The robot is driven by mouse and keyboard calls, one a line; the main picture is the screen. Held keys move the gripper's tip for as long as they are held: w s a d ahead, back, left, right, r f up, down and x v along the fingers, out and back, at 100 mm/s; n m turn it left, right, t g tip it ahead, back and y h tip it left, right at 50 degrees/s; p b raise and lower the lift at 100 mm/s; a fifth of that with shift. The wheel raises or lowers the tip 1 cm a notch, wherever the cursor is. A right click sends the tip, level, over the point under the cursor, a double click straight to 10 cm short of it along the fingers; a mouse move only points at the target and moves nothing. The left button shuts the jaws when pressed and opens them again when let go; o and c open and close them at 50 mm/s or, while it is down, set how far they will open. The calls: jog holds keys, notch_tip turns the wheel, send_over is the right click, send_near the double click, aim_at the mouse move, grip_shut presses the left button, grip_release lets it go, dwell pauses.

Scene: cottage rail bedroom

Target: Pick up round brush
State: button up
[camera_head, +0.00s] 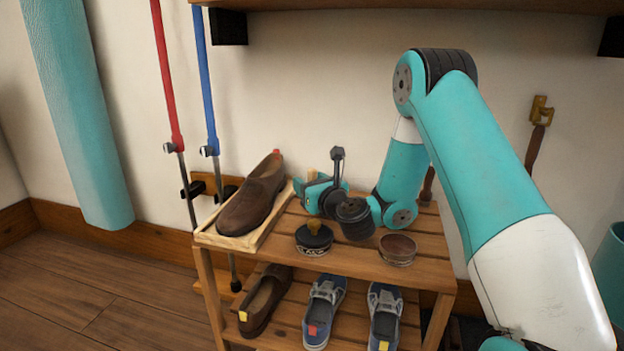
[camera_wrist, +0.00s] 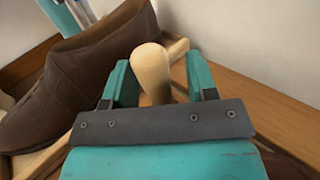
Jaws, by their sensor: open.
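A pale wooden handle (camera_wrist: 152,72), apparently the round brush's, stands between the fingers of my gripper (camera_wrist: 158,82) in the wrist view. The fingers are open on either side of it, and I cannot tell whether either touches it. The handle's top (camera_head: 311,174) shows just behind my gripper (camera_head: 304,187) in the head view, at the rack's back, right of the brown shoe. The brush's lower end is hidden by my gripper.
A brown shoe (camera_head: 252,197) sits close left on a pale tray (camera_head: 272,227). A dark labelled tin (camera_head: 314,241) with a tan knob and an open round tin (camera_head: 397,251) stand in front on the rack (camera_head: 358,263). The wall is close behind.

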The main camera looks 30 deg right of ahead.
jog(key=shift+w, duration=0.4)
grip_shut()
notch_tip(320, 180, up, 20)
jog(key=p, duration=1.8)
